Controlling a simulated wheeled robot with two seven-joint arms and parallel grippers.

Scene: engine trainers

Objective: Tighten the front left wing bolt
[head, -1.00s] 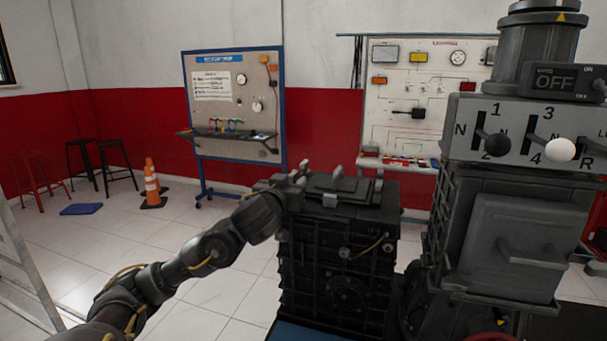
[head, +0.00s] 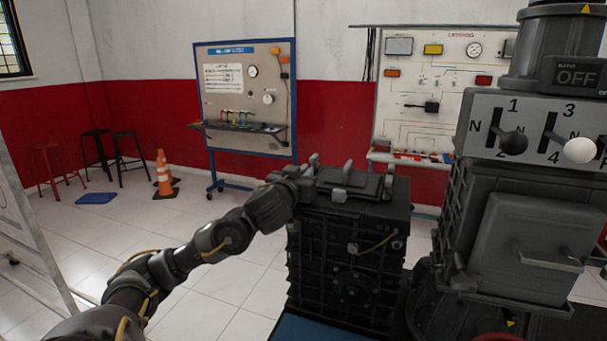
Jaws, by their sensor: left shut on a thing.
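The black ribbed engine block (head: 345,262) stands in the middle of the head view, with a flat cover (head: 358,183) on top. Small light-grey upright fittings, which look like wing bolts, show around the cover, one at the back (head: 347,168) and one at the right (head: 388,186). My left gripper (head: 304,173) reaches in from the left to the cover's left edge. It is shut on a small part there, apparently the front left wing bolt, which the gripper mostly hides. I cannot tell how far it is turned. My right gripper is not in view.
A grey gear unit (head: 531,250) with numbered levers and an OFF display (head: 577,77) stands close on the right. Display boards (head: 247,100) stand by the back wall. An orange cone (head: 163,174) and stools are far left.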

